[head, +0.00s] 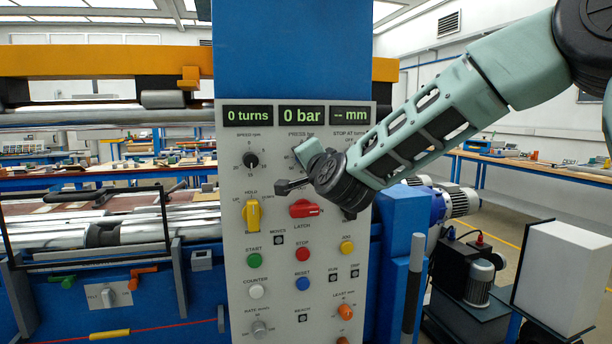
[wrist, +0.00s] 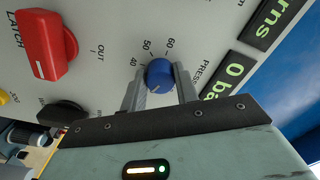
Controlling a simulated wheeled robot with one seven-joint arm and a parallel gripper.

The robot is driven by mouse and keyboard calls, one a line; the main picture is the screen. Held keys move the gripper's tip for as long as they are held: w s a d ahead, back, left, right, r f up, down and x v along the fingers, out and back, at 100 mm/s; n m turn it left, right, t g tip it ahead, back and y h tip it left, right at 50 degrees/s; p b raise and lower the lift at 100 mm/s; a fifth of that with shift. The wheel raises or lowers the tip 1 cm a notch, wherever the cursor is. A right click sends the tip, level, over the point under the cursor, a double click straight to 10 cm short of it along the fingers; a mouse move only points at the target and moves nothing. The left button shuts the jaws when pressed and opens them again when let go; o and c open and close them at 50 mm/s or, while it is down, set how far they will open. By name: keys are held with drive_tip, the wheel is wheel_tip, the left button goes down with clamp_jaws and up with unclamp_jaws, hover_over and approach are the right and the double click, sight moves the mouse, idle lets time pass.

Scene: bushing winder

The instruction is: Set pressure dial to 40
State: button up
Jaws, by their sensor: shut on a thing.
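The pressure dial is a round blue knob (wrist: 159,72) on the grey control panel (head: 235,225). In the wrist view, the marks 40, 50 and 60 show beside it. My gripper (wrist: 160,84) is shut on the knob, with one finger on each side. A short pale line shows on the knob's face, but the value it points at is not clear. In the head view my wrist hides the knob and most of its scale. The pressure display (head: 302,115) reads 0 bar.
A red latch knob (head: 305,209) lies just below my gripper. A yellow hold knob (head: 253,214) and a black speed knob (head: 251,160) are to the left. Several push buttons are below. The machine's rollers (head: 120,232) lie to the left.

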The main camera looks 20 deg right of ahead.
drive_tip(key=shift+m+h+b, duration=0.4)
drive_tip(key=shift+m+b, duration=6.2)
drive_tip(key=shift+b, duration=0.45)
drive_tip(key=shift+r, duration=0.1)
drive_tip(key=o, duration=1)
